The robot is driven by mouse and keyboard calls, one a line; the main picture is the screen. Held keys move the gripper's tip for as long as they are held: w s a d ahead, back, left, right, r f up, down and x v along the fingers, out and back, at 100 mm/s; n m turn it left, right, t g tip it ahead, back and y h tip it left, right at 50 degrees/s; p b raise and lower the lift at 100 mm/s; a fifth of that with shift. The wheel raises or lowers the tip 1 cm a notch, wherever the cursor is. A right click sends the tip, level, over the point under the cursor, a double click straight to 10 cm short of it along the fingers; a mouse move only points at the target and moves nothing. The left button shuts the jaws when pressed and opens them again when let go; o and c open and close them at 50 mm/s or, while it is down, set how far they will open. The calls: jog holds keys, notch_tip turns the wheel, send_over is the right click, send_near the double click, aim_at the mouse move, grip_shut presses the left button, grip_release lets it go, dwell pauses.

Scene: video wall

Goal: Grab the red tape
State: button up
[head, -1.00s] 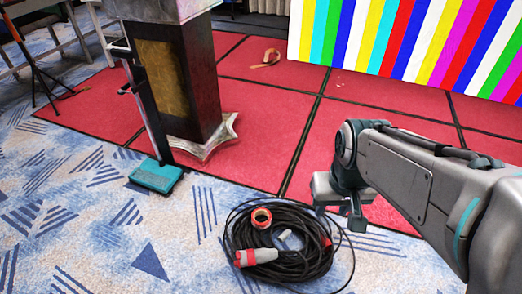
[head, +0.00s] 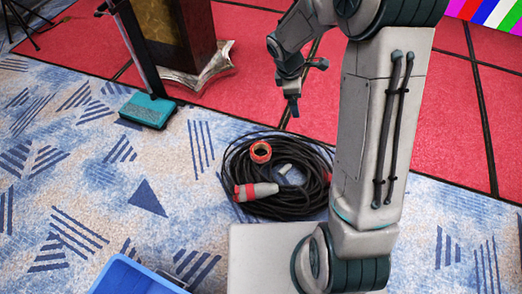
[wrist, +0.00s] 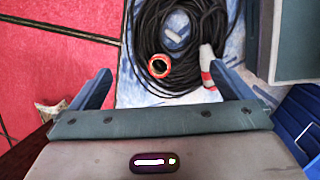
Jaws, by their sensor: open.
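A small roll of red tape (head: 260,152) lies on top of a coil of black cable (head: 240,165) on the patterned carpet. In the wrist view the red tape (wrist: 159,66) shows ahead of my gripper, between the lines of its two fingers and near the picture's middle. My gripper (head: 292,92) hangs above and behind the coil in the head view. In the wrist view its fingers (wrist: 165,90) are spread wide with nothing between them. It is apart from the tape.
A red and grey plug (head: 255,191) and a small pale piece (head: 284,169) lie on the coil. A stand with a teal foot (head: 147,110) and a dark lectern (head: 180,40) are at left. A blue bin (head: 130,276) is at the front. Carpet is clear left of the coil.

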jog(key=w+a+f+n+b, duration=0.1)
jog(key=w+a+f+n, duration=0.15)
jog(key=f, duration=0.55)
jog(key=w+a+f+n+b, duration=0.2)
jog(key=w+f+n, duration=0.15)
jog(key=f, duration=0.35)
jog(key=w+a+f+n+b, duration=0.1)
jog(key=w+a+f+n, duration=0.15)
jog(key=f, duration=0.55)
jog(key=n+y+b, duration=0.2)
jog(key=n+b, duration=0.3)
jog(key=n, duration=0.1)
send_near(263, 145)
jog(key=s+a+f, duration=0.1)
jog(key=s+f, duration=0.2)
jog(key=shift+m, duration=0.25)
jog(key=shift+w+d+f+b, duration=0.15)
jog(key=shift+f+b, duration=0.8)
jog(key=shift+f, duration=0.6)
jog(key=shift+w+f+b, duration=0.1)
jog(key=shift+f+b, duration=0.8)
jog(key=shift+f, duration=0.6)
jog(key=shift+r, duration=0.1)
jog(key=c, duration=0.8)
